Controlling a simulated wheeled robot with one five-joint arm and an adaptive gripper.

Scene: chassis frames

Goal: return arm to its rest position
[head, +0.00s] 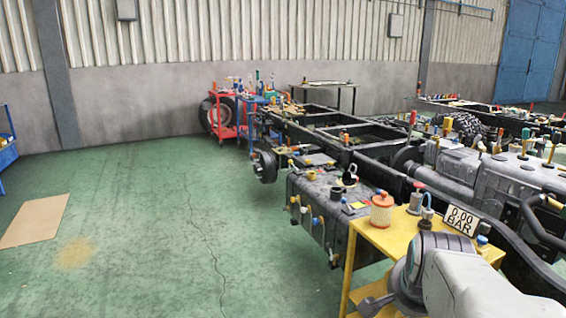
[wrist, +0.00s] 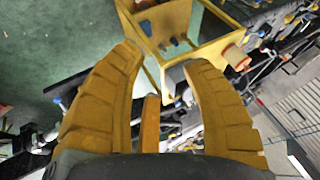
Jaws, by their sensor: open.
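My gripper (wrist: 162,58) shows in the wrist view as two thick, ribbed, yellow-brown fingers. They stand apart and no held object can be made out between them. A narrow orange-brown bar (wrist: 151,125) shows low between the fingers; I cannot tell what it belongs to. In the head view my arm (head: 455,285) fills the lower right corner, in front of the yellow table. Its fingers cannot be made out clearly there.
A yellow table (head: 378,236) carries an orange-and-white canister (head: 382,209) and a "0.00 BAR" display (head: 461,220). A dark vehicle chassis (head: 345,152) stretches behind it. A red cart (head: 224,116) stands farther back. Green floor is open at left, with a tan board (head: 35,221).

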